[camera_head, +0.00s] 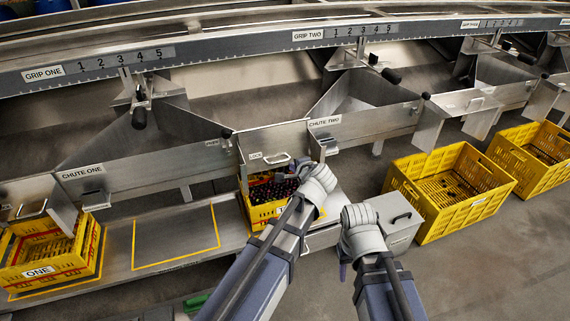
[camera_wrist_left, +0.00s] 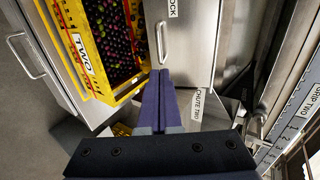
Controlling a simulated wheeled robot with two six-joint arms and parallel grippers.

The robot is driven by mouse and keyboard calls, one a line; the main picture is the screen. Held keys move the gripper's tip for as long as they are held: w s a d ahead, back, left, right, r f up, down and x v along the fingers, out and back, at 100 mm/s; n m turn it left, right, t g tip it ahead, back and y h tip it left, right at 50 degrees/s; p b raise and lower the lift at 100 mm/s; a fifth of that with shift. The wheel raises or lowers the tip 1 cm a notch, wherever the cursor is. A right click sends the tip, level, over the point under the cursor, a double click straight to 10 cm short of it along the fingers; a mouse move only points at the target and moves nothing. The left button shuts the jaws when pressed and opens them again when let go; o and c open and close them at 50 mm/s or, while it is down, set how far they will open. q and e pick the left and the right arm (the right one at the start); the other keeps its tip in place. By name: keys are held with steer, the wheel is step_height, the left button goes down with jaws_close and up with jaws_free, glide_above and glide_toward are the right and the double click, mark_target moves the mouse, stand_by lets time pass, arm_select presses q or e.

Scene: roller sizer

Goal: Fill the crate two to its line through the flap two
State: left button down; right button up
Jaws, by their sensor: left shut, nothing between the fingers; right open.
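Crate two (camera_head: 262,214) is a yellow crate below chute two (camera_head: 360,125). In the left wrist view its TWO label shows on the yellow wall (camera_wrist_left: 97,72). Dark purple fruit, with some green, covers its visible inside; I cannot make out its line. Flap two (camera_head: 257,143) is a grey metal panel with a bar handle above the crate; it also shows in the left wrist view (camera_wrist_left: 190,62). My left gripper (camera_wrist_left: 160,74) is shut and empty, its tips close to the flap; contact is unclear. My right gripper (camera_head: 344,262) is open, apart from crate and flap.
Crate one (camera_head: 38,277) stands under chute one at the left, beside an empty yellow-outlined place (camera_head: 175,237) on the metal shelf. A grey box with a handle (camera_head: 398,222) stands behind my right gripper. Two yellow crates (camera_head: 447,225) stand on the floor at the right.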

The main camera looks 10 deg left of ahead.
mark_target(279, 162)
arm_select(q)
steer(key=shift+b+x, duration=3.65)
steer(key=shift+x, duration=3.3)
steer(key=b+x, duration=0.3)
steer(key=x, duration=0.2)
steer(key=shift+f+b, duration=0.35)
